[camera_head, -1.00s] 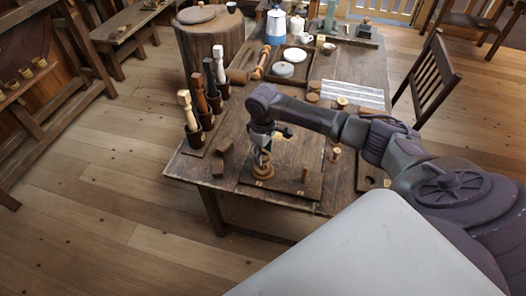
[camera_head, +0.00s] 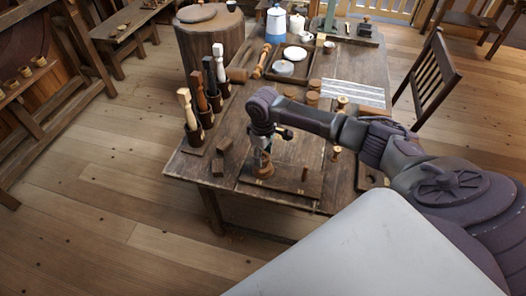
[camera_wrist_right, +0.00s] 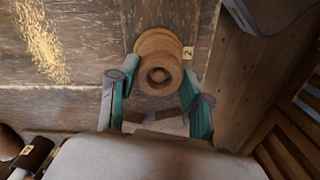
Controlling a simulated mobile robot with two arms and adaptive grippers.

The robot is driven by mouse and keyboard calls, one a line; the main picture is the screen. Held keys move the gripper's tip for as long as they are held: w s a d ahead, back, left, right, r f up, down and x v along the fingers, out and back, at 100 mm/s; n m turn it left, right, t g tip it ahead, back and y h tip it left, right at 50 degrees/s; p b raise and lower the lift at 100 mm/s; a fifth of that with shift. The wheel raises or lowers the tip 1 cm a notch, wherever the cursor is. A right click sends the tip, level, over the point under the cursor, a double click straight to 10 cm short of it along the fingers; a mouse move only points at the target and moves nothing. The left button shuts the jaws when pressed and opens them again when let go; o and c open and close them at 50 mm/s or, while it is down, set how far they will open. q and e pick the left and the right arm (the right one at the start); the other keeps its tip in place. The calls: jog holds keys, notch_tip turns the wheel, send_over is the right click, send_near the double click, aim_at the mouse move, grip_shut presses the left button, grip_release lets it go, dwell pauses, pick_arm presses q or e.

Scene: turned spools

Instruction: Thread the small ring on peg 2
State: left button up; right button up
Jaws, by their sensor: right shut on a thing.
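My right gripper (camera_head: 263,158) is over the near part of the table, above a dark peg board (camera_head: 310,190). In the right wrist view its teal-padded fingers (camera_wrist_right: 155,90) are on either side of a small brown wooden ring (camera_wrist_right: 160,88) and shut on it. A round peg end shows inside the ring's hole, so the ring looks lined up around peg 2; how far down it sits I cannot tell. A wider ring (camera_wrist_right: 158,40) shows behind it, beside the label "2" (camera_wrist_right: 187,52). The left gripper is not in view.
A short peg (camera_head: 304,173) stands on the board to the right. Dark blocks (camera_head: 224,155) lie to the left, near a rack of upright tools (camera_head: 195,135). A tray (camera_head: 288,75), a blue pot (camera_head: 276,25) and a striped cloth (camera_head: 352,94) are farther back.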

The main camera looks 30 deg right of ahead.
jog(key=shift+f, duration=0.65)
dwell(0.3)
jog(key=o, duration=1.3)
notch_tip(320, 180, up, 10)
jog(key=p, duration=1.1)
